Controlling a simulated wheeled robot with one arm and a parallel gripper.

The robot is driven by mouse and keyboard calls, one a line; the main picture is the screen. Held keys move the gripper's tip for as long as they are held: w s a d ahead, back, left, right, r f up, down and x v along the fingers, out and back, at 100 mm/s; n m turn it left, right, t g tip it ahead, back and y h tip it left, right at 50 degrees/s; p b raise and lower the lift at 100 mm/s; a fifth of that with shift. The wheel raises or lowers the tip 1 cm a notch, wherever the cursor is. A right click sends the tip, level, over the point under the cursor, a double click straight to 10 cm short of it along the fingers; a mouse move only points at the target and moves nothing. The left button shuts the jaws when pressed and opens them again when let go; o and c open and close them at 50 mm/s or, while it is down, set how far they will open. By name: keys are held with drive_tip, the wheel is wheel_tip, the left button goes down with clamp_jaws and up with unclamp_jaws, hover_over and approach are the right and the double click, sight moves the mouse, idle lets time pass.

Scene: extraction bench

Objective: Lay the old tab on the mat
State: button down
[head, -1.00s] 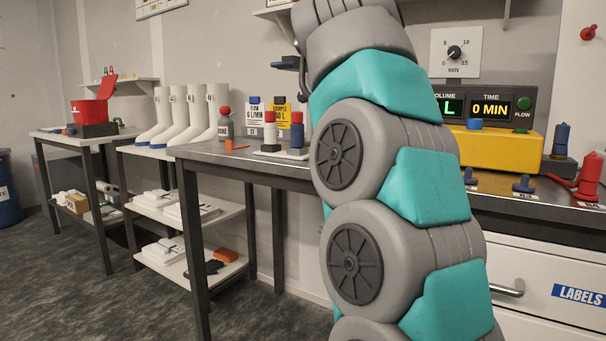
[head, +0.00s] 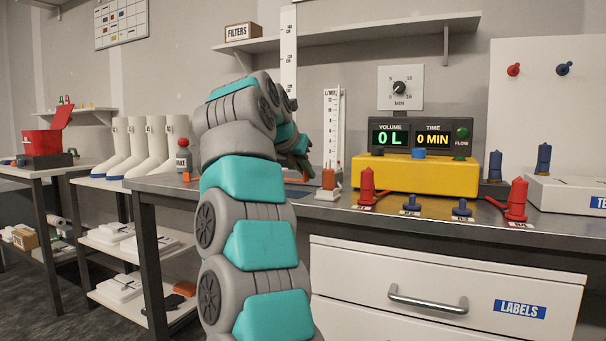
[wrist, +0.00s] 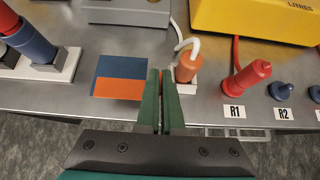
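In the wrist view, my gripper (wrist: 160,75) points at the bench with its two green fingers nearly together. I cannot pick out the old tab for certain.
An orange cylinder (wrist: 187,67) with a white tube stands close right of the fingertips. The red R1 plug (wrist: 249,77) is further right. A white stand (wrist: 60,68) with a dark blue cylinder is at left. The yellow meter (head: 415,173) stands behind.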

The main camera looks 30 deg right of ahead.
drive_tip(key=shift+w+d+f+p, duration=0.1)
drive_tip(key=shift+w+d+p, duration=0.2)
drive_tip(key=shift+w, duration=0.4)
drive_tip(key=shift+w+d+f+p, duration=0.1)
drive_tip(key=shift+w+d+p, duration=0.1)
drive_tip(key=shift+w+p, duration=0.35)
drive_tip(key=shift+w+d+p, duration=0.2)
drive_tip(key=shift+w+d, duration=0.05)
drive_tip(key=shift+w, duration=0.55)
drive_tip(key=shift+w+f+b, duration=0.15)
drive_tip(key=shift+f+b, duration=1.45)
drive_tip(key=shift+f, duration=0.25)
drive_tip(key=shift+f, duration=0.1)
drive_tip(key=shift+f, duration=0.1)
drive_tip(key=c, duration=1.1)
unclamp_jaws()
